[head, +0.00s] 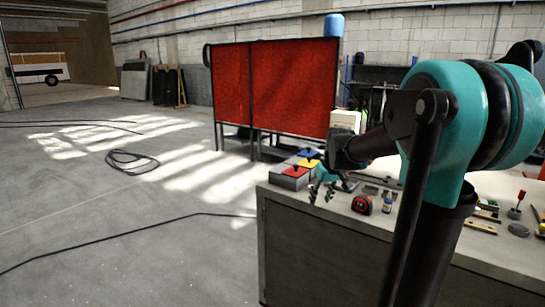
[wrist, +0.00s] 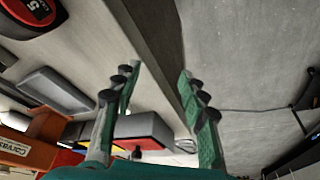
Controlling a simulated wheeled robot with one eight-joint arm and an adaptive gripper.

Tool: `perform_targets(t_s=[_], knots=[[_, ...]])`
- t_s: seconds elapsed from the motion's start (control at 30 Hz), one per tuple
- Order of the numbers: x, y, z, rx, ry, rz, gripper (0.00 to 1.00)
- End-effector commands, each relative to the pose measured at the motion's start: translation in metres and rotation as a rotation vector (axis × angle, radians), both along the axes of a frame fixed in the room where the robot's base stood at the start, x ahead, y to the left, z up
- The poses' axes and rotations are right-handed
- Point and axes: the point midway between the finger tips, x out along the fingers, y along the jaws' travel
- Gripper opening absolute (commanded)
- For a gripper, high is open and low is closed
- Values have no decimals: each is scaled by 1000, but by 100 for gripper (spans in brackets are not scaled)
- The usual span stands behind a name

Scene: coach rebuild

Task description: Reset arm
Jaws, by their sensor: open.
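My gripper (head: 322,192) is at the left front edge of the workbench (head: 325,240) in the head view. In the wrist view my gripper (wrist: 160,100) spans the bench edge, with the concrete floor beyond. My teal and black arm fills the right of the head view and hides part of the bench top.
A red tape measure (head: 362,204), a small bottle (head: 387,204) and several tools lie on the bench. Coloured bins (head: 290,178) stand at its far left corner. Red screens (head: 275,90) stand behind. Cables (head: 130,160) lie on the open floor at left.

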Motion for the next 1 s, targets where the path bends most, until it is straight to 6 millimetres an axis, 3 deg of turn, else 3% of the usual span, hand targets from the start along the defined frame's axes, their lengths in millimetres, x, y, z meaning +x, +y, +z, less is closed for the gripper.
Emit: perform_targets(t_s=[0.03, 0.3, 0.4, 0.5, 0.63, 1.0], knots=[[-30, -1, -17, 0, -2, -32, 43], [-173, -12, -105, 2, -19, -222, 43], [-214, -15, -131, 2, -25, -274, 43], [-240, -17, -147, 6, -30, -309, 43], [-255, -19, -157, 5, -33, -329, 43], [-256, -19, -158, 6, -34, -331, 43]])
